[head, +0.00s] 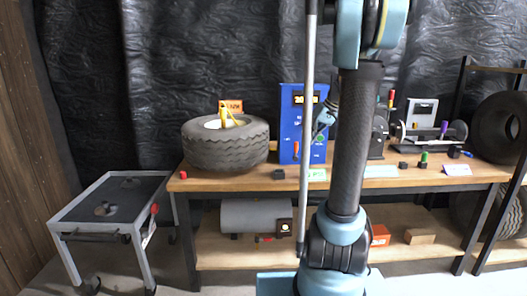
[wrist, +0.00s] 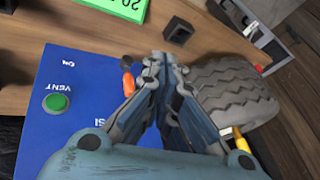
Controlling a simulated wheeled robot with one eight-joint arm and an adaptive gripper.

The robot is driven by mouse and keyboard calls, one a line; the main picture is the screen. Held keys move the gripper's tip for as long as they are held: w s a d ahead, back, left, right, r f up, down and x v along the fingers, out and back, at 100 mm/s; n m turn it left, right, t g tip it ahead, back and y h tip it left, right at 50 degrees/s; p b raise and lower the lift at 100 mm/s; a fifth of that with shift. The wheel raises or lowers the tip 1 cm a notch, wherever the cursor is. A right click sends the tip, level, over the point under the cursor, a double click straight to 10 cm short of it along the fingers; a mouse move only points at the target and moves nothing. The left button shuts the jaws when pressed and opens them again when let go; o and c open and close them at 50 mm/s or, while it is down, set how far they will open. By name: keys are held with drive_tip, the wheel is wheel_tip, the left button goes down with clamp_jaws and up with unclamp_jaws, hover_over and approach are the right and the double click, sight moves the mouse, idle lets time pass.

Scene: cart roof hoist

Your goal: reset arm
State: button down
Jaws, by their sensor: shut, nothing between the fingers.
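My gripper (wrist: 164,62) is shut and empty in the wrist view, its fingers meeting at the tips. It lies in front of the blue panel (wrist: 82,82), with the tire (wrist: 228,90) to its right. In the head view my gripper (head: 324,124) is small and partly hidden behind my own arm. It is near the right edge of the blue panel (head: 291,115), above the workbench (head: 230,180). Whether it touches the panel cannot be told.
An orange lever (wrist: 127,80) and a green VENT button (wrist: 55,102) are close by on the panel. A black block (wrist: 177,31) sits on the bench. A grey cart (head: 125,185) stands left. A tire rack (head: 495,70) stands right.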

drive_tip(key=s+a+f+m+h, duration=0.1)
drive_tip(key=s+a+f, duration=0.15)
drive_tip(key=s, duration=0.65)
drive_tip(key=s+a+f+h, duration=0.1)
drive_tip(key=s+a+f, duration=0.15)
drive_tip(key=s, duration=0.65)
drive_tip(key=s+d+f+m+h, duration=0.2)
drive_tip(key=s+f, duration=0.9)
drive_tip(key=s, duration=0.3)
drive_tip(key=shift+s+f+g+h, duration=0.3)
drive_tip(key=shift+s+g+h, duration=0.1)
drive_tip(key=shift+w+f, duration=0.2)
drive_tip(key=shift+w, duration=0.25)
